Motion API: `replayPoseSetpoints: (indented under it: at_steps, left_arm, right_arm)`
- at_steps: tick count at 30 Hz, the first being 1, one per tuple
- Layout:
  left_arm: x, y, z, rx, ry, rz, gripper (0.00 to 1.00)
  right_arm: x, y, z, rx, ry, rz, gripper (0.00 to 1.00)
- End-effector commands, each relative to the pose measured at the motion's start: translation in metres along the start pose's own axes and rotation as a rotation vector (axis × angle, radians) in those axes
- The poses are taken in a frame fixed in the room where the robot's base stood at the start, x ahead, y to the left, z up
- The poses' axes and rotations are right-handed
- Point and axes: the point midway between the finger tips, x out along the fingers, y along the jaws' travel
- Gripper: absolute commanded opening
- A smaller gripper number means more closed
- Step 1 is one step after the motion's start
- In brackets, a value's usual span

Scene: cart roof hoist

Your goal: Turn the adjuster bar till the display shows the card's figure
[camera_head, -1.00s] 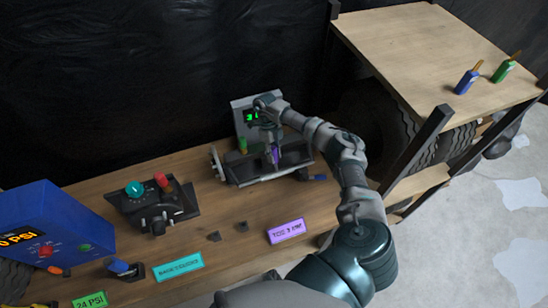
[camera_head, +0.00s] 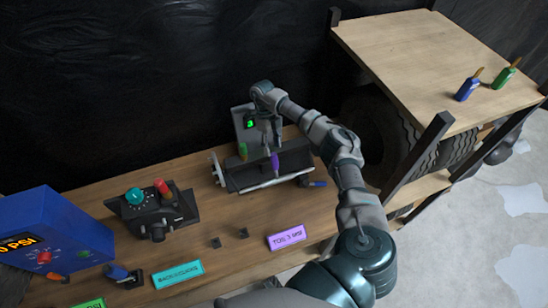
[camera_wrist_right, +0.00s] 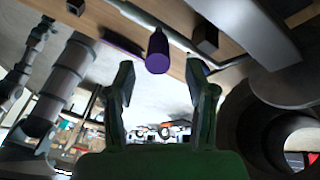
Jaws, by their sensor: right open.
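The purple adjuster bar (camera_head: 275,162) stands out from the dark alignment fixture (camera_head: 247,178) on the bench; its rounded purple end shows in the right wrist view (camera_wrist_right: 158,52). My right gripper (camera_head: 268,136) is open at the bar. In the wrist view its two green fingers (camera_wrist_right: 160,82) are apart, with the bar just beyond and between their tips, not gripped. The display (camera_head: 250,123) is on a grey box behind, with a green figure partly hidden by my arm and unreadable. The purple card (camera_head: 287,236) lies at the bench front; it seems to read "TOE: 3 MM". My left gripper is out of view.
A black unit with teal and red knobs (camera_head: 150,205) and a blue PSI box (camera_head: 50,240) stand to the left. A teal card (camera_head: 177,274) lies in front. A tyre (camera_head: 372,132) and a wooden cart top (camera_head: 430,60) with two bottles are at the right.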

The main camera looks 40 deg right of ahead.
Motion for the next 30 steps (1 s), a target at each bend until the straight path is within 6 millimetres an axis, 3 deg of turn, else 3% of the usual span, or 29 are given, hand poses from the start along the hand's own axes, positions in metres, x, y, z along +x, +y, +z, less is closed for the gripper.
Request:
replayPoseSetpoints:
  at_steps: [4,9,30]
  left_arm:
    - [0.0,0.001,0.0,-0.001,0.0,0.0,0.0]
    - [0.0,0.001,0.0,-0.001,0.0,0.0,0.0]
    - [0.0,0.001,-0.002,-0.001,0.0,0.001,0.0]
  right_arm:
    - [-0.029,-0.001,0.001,0.001,-0.002,-0.001,0.56]
    - [-0.045,-0.002,0.001,-0.001,0.001,0.001,0.56]
    - [-0.047,-0.002,0.0,0.0,0.002,0.001,0.56]
